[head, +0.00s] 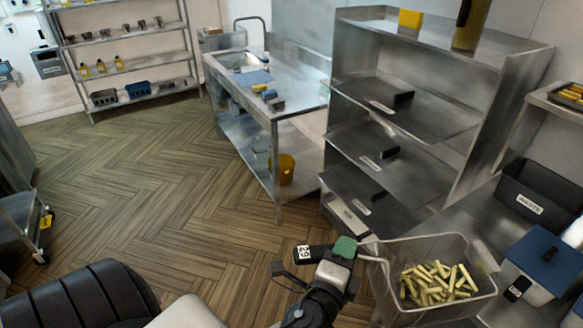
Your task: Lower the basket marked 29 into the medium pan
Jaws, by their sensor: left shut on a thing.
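The wire basket (430,249) is at the lower right, with a pile of pale cut fries (437,284) in it. Its handle runs left to a green grip (345,247), beside a black tag (304,253) reading 29. My left gripper (333,270) is shut on the handle at the green grip, and the basket hangs out to its right. What lies under the basket is hidden by it. I cannot make out the medium pan. My right gripper is not in view.
A black bin (540,190) and a blue-lidded container (545,258) stand right of the basket. A steel rack with dark trays (400,105) stands behind. A sink table (285,105) is farther back. Wooden floor (150,180) is clear at left.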

